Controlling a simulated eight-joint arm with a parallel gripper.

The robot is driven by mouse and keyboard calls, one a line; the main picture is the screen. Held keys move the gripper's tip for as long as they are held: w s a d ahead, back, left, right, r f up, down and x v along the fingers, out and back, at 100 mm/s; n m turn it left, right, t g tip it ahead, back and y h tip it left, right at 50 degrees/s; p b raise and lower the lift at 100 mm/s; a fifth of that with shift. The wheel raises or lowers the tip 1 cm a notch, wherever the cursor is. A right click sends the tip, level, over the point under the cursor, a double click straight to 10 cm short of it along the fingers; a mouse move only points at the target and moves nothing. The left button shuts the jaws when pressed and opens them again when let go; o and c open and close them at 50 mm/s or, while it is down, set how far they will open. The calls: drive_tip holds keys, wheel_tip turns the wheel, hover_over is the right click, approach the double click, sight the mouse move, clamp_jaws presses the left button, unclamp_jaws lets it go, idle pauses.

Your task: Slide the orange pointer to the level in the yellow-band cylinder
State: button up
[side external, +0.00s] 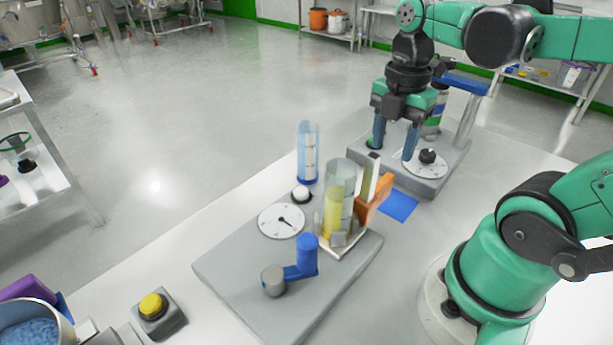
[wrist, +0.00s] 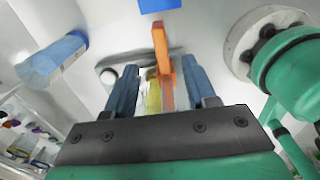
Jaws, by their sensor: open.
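The orange pointer (side external: 372,200) sticks out from the upright scale (side external: 370,176) beside a clear cylinder with yellow contents (side external: 338,207) in the side view. The pointer (wrist: 162,55) and the yellow contents (wrist: 153,97) also show in the wrist view, in line with the gap between my fingers. My gripper (side external: 393,150) is open and points down, behind the pointer in the side view. In the wrist view my gripper (wrist: 159,68) has nothing visibly clamped between its fingers. The exact liquid level and the pointer's height against it are hard to read.
A blue-tinted cylinder (side external: 308,153) stands left of the yellow one. A dial (side external: 282,221), a blue crank handle (side external: 306,258) and a white knob (side external: 301,194) are close by. A second station (side external: 433,183) stands behind. A blue square (side external: 398,205) lies on the table. A yellow button (side external: 153,305) is front left.

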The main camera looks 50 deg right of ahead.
sight(385, 179)
drive_tip(key=shift+f, duration=4.55)
clamp_jaws()
